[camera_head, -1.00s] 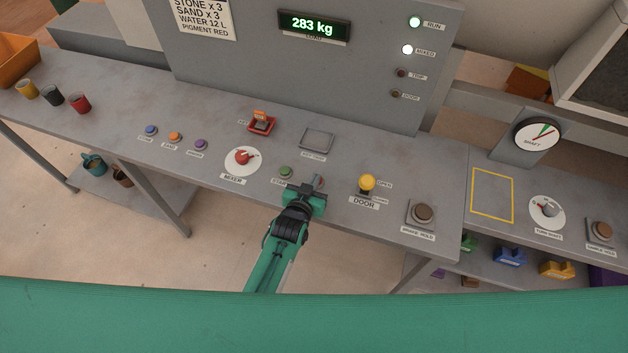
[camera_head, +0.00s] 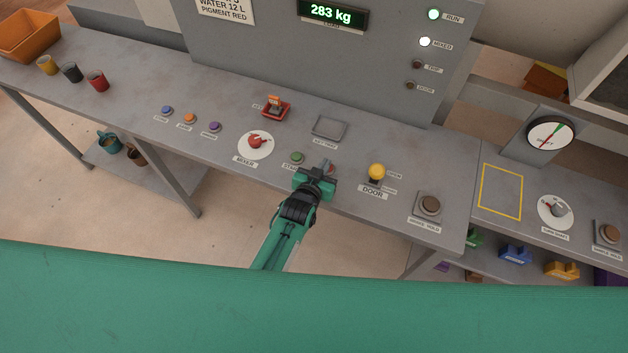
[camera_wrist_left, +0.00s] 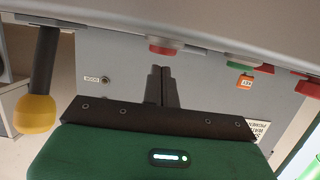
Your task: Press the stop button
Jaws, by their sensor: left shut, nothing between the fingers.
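The red stop button (camera_head: 332,168) sits on the grey console beside the green start button (camera_head: 297,158), mostly hidden behind my left gripper in the head view. My left gripper (camera_head: 325,166) is shut and empty, its tips at the stop button's left side in that view. In the left wrist view the red stop button (camera_wrist_left: 163,47) shows just beyond the shut fingertips (camera_wrist_left: 160,69), with a small gap in the picture. The green start button (camera_wrist_left: 263,67) is to the right there. I cannot tell how far the tips are from the button in depth. My right gripper is not in view.
The yellow door lever (camera_head: 376,172) stands to the right of the gripper and also shows in the wrist view (camera_wrist_left: 36,113). The red mixer knob (camera_head: 255,142) is to the left. An empty tray (camera_head: 329,128) lies behind. The RUN (camera_head: 434,14) and MIXED (camera_head: 425,42) lamps are lit.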

